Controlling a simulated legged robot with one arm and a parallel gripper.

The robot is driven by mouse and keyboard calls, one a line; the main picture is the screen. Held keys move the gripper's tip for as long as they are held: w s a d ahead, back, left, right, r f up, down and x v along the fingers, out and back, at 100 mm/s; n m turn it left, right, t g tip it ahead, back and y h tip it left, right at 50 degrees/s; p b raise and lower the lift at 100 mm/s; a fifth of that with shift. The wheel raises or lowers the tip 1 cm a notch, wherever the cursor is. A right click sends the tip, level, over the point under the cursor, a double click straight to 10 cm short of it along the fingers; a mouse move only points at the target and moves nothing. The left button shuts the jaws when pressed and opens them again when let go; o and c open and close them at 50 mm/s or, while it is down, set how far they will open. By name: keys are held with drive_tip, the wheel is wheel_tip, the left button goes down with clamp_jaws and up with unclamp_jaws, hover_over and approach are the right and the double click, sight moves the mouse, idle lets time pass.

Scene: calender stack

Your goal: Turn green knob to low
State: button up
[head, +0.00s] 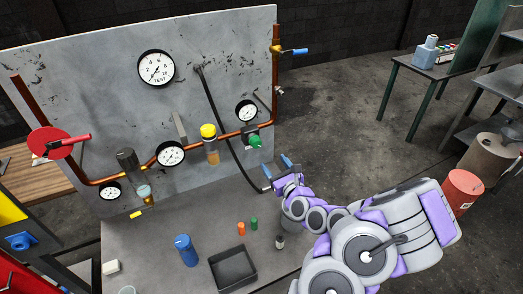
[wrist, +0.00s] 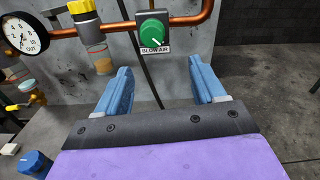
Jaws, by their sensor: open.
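The green knob (head: 255,141) sits on a dark valve body on the copper pipe, at the right part of the grey panel. In the wrist view the green knob (wrist: 153,34) is round, with a pale pointer mark toward its lower right. A label below it reads "BLOW AIR". My gripper (head: 278,175) is open and empty, below and to the right of the knob, apart from it. In the wrist view my gripper (wrist: 159,82) shows two blue fingers spread apart, with the knob beyond and above the gap between them. No low mark is readable.
The copper pipe (head: 190,151) carries a yellow-capped filter (head: 209,142), several gauges and a red disc valve (head: 50,142). A black hose (head: 225,130) hangs beside the knob. A black tray (head: 233,268), blue bottle (head: 186,251) and small bottles stand on the bench below.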

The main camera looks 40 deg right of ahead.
sight(258, 146)
drive_tip(key=w, duration=0.3)
drive_tip(key=w+b, duration=0.1)
drive_tip(key=w, duration=0.2)
drive_tip(key=w+r+b, duration=0.1)
drive_tip(key=w, duration=0.2)
drive_tip(key=shift+w+a, duration=0.25)
drive_tip(key=shift+a, duration=0.05)
drive_tip(key=shift+r, duration=0.5)
drive_tip(key=shift+s+d+r+t, duration=0.1)
drive_tip(key=shift+d+r+t, duration=0.2)
drive_tip(key=shift+d+r, duration=0.7)
drive_tip(key=w+f, duration=0.1)
drive_tip(key=w, duration=0.1)
drive_tip(key=w+f, duration=0.1)
drive_tip(key=shift+w+d+f, duration=0.2)
drive_tip(key=shift+w+f, duration=0.15)
drive_tip(key=shift+c, duration=1.2)
drive_tip(key=shift+s+d+f, duration=0.1)
drive_tip(key=shift+d+f, duration=0.3)
drive_tip(key=c, duration=0.3)
drive_tip(key=shift+a+f, duration=0.1)
drive_tip(key=shift+a, duration=0.3)
drive_tip(key=c, duration=0.5)
drive_tip(key=shift+s, duration=0.1)
drive_tip(key=shift+s, duration=0.2)
